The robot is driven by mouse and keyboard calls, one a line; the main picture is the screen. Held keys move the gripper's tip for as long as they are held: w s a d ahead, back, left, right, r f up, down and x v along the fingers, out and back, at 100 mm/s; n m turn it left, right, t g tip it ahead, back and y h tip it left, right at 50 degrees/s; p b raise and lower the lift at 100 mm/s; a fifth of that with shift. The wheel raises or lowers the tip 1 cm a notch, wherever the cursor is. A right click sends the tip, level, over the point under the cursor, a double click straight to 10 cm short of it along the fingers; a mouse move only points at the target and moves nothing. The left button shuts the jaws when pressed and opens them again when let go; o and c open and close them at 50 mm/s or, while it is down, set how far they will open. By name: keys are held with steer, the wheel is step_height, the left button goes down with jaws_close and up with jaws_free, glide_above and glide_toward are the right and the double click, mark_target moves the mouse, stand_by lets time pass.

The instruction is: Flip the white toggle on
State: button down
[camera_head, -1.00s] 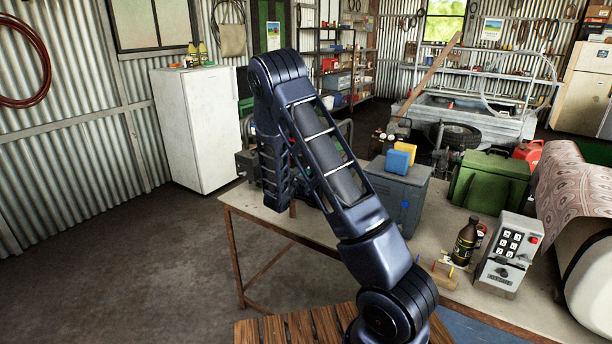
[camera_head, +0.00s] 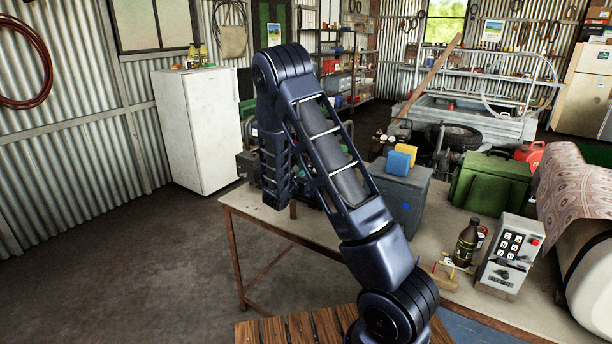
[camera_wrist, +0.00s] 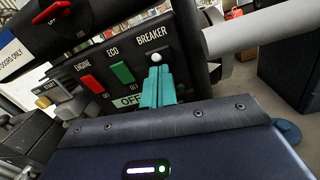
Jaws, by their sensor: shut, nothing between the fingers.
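The white toggle (camera_wrist: 156,58) is a small round-tipped lever under the BREAKER label on a dark panel (camera_wrist: 187,68), in the wrist view. My gripper (camera_wrist: 158,72) has teal fingers, shut and empty, with their tips just below the toggle's white tip in the picture. The fingers hide the toggle's lower part and part of the OFF marking; I cannot tell whether they touch it. A red ENGINE switch (camera_wrist: 93,84) and a green ECO switch (camera_wrist: 122,72) sit to the left. In the head view my arm hides the gripper and toggle.
A red lever (camera_wrist: 52,12) juts out above the panel, and a pale cylinder (camera_wrist: 265,28) lies to its right. In the head view, the workbench (camera_head: 262,213) carries a grey box (camera_head: 398,195), a green case (camera_head: 490,183), a brown bottle (camera_head: 466,243) and a keypad box (camera_head: 508,255).

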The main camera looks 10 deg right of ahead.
steer(key=s+a+r, duration=0.5)
steer(key=s+r, duration=0.1)
stand_by(0.6)
steer(key=shift+a, duration=0.1)
steer(key=s+d+r+m+g+y, duration=0.1)
steer(key=s+d+r+m+g, duration=0.4)
steer(key=s+d+m, duration=0.4)
steer(key=s+d+r+m+g+y, duration=0.1)
steer(key=s+d+r+m+g, duration=0.3)
steer(key=s+d+m+g, duration=0.45)
steer(key=s+a+r+m+t+y, duration=0.2)
steer(key=s+a+m+y, duration=0.1)
steer(key=s, duration=0.7)
steer(key=s+a+r+m+t+y, duration=0.2)
steer(key=s+a+r+m+y, duration=0.1)
steer(key=s+m+y, duration=0.2)
steer(key=s+y, duration=0.2)
steer(key=s, duration=0.2)
steer(key=shift+s+a, duration=0.2)
steer(key=shift+s, duration=0.2)
